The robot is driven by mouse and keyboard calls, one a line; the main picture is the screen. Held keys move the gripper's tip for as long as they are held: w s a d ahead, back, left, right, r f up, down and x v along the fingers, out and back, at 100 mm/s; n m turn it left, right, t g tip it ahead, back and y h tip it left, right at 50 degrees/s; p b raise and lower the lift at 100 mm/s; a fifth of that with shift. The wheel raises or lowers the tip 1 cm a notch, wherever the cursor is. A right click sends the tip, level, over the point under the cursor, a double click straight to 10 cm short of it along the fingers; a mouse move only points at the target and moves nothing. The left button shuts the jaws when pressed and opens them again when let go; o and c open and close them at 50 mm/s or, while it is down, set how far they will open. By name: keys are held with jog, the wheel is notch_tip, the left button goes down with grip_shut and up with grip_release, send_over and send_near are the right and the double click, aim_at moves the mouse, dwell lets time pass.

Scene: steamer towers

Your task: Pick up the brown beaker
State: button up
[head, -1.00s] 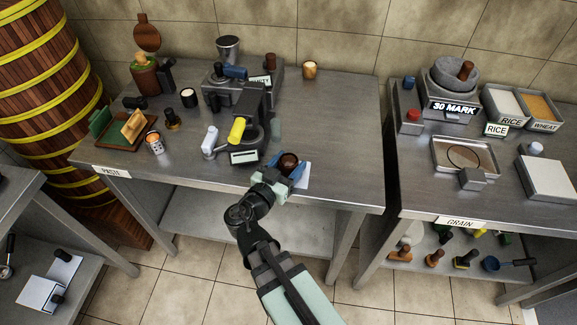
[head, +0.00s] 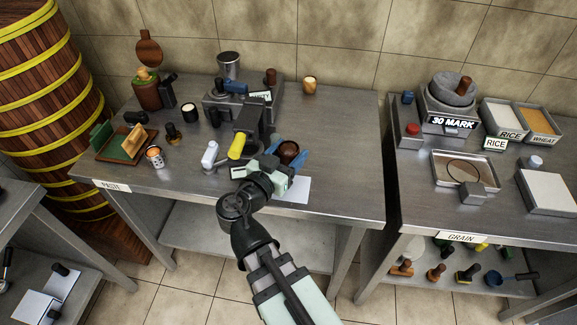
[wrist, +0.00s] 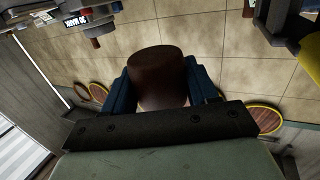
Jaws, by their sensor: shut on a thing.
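The brown beaker (head: 288,151) is between the blue fingers of my gripper (head: 287,158), near the front edge of the paste table (head: 345,150). In the wrist view the beaker (wrist: 160,75) fills the middle, with a blue finger pressed on each side of it. My gripper (wrist: 160,88) is shut on it. The beaker appears held above the table, over a white sheet (head: 293,190). My gripper hides part of the beaker's lower side in the head view.
A white bottle (head: 210,154) and a patterned cup (head: 155,156) are further left. The table's right side is clear. The grain table (head: 420,190) stands across a gap.

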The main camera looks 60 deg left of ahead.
aim_at(289, 147)
jog(key=shift+r, duration=4)
jog(key=o, duration=0.8)
grip_shut()
